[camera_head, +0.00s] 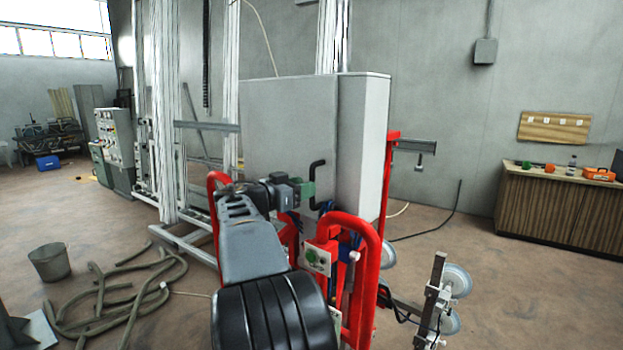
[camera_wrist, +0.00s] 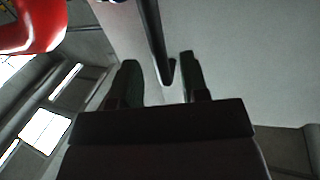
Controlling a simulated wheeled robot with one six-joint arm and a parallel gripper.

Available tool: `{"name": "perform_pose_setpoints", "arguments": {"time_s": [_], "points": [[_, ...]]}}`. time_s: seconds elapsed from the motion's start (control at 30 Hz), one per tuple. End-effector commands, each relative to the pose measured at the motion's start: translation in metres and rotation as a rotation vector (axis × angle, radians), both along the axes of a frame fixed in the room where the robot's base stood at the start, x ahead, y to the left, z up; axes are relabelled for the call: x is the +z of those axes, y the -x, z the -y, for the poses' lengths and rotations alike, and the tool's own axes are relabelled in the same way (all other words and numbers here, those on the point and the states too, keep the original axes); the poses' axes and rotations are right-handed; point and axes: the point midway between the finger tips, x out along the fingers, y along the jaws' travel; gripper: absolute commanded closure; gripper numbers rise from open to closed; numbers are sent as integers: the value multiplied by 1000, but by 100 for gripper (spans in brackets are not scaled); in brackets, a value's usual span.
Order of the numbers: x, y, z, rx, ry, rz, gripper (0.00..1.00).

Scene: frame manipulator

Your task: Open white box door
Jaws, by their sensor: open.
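The white box (camera_head: 362,125) stands upright on a red frame, and its wide front door (camera_head: 285,120) looks closed. A black bar handle (camera_head: 316,169) is at the door's right edge; it also shows in the wrist view (camera_wrist: 152,35). My gripper (camera_head: 306,190) is at the handle's height, just left of it. In the wrist view, my gripper (camera_wrist: 158,68) is open, with its two dark green fingers apart. The handle's bent end lies between them in the picture, nearer the right finger. I cannot tell whether either finger touches it.
The red tubular frame (camera_head: 371,250) stands below and around the box, close to my arm. A bucket (camera_head: 50,263) and coiled hoses (camera_head: 125,290) lie on the floor at left. A wooden cabinet (camera_head: 555,210) stands at right.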

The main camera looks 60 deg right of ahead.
Motion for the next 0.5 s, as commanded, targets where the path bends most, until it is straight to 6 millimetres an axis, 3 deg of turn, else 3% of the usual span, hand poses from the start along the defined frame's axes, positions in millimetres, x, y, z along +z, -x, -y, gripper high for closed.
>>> {"name": "perform_pose_setpoints", "arguments": {"time_s": [0.2, 0.5], "points": [[2, 8, 23, -1, -1, -2, 59], [0, 11, 32, 1, -1, -1, 59]]}}
